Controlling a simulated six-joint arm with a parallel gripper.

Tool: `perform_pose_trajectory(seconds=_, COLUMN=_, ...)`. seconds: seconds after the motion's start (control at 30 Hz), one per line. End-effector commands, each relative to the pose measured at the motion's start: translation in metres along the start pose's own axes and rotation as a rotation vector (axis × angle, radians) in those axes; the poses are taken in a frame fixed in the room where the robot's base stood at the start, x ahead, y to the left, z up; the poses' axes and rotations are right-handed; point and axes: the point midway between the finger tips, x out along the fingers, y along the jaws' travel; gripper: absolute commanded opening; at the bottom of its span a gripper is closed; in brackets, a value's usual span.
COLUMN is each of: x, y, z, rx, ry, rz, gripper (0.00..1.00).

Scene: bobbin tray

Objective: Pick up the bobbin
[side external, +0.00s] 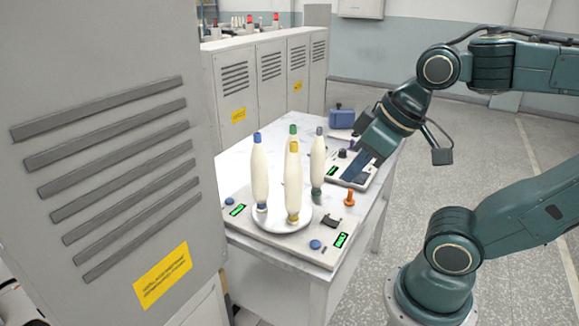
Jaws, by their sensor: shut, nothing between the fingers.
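Several tall cream bobbins stand upright close together on a round white tray (271,224). One has a blue tip (260,172), one a yellow tip (293,187), and one a grey tip (317,160). A green-tipped bobbin (293,133) stands mostly hidden behind the yellow-tipped one. My gripper (354,178) is shut and empty. It is angled down to the left, to the right of the bobbins and apart from them, over or near the far-right device. Its fingertips are small and dark here, so their exact height is unclear.
The tray sits on a flat device (240,232) with green displays on a white table (232,165). An orange peg (348,198) and a black block (332,221) are to its right. A second device (362,173) and a blue box (342,119) are farther back. A grey cabinet (110,120) fills the left.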

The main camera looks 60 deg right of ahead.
Motion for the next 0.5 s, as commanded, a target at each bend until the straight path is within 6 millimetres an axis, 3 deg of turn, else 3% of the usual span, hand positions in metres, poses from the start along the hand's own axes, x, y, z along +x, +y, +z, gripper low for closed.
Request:
perform_pose_trajectory(seconds=0.23, x=0.0, y=0.0, z=0.0, rx=0.0, ry=0.0, rz=0.0, gripper=0.0)
perform_pose_trajectory(seconds=0.5, x=0.0, y=0.0, z=0.0, rx=0.0, ry=0.0, rz=0.0, gripper=0.51)
